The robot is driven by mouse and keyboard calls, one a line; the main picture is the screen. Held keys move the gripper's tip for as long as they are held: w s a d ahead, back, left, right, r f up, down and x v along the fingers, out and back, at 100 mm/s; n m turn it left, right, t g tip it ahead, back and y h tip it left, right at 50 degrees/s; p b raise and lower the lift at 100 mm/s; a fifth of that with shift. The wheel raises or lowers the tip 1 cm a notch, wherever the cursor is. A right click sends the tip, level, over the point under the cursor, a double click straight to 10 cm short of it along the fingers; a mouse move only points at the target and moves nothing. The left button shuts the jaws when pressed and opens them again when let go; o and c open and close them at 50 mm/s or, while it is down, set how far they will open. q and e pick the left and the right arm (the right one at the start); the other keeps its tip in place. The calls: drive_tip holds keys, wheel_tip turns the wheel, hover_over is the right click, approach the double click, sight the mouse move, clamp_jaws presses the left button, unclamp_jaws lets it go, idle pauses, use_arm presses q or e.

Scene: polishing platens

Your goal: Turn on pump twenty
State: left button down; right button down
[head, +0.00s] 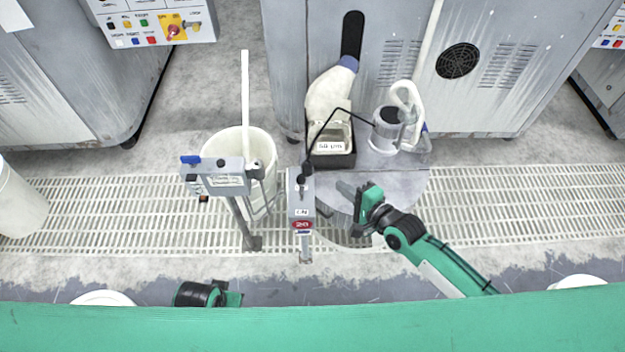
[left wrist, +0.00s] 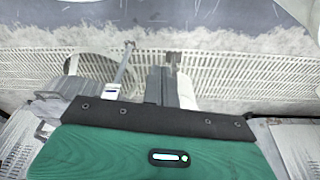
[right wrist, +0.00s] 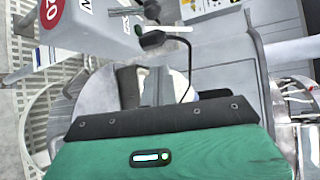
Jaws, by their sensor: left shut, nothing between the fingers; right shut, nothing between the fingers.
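The pump box with the red 20 label (head: 301,225) is a narrow grey box standing left of centre in the head view, with dark knob-like parts on top. In the right wrist view the same box (right wrist: 100,30) fills the upper left, its red label cut by the frame edge. My right gripper (head: 347,190) is shut and empty, a short way right of the box and apart from it. Its fingers (right wrist: 143,88) show below the box in the right wrist view. My left gripper (left wrist: 165,85) is shut and empty over the floor grating. Any on or off marking is too small to read.
A white bucket (head: 225,145) and a post-mounted grey panel with a blue part (head: 215,178) stand left of the pump. A round grey platform (head: 400,185) holds a black tray (head: 330,160) and a grey canister (head: 386,130). A thin black cable arches behind the pump.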

sight(301, 187)
drive_tip(key=shift+w+a, duration=0.1)
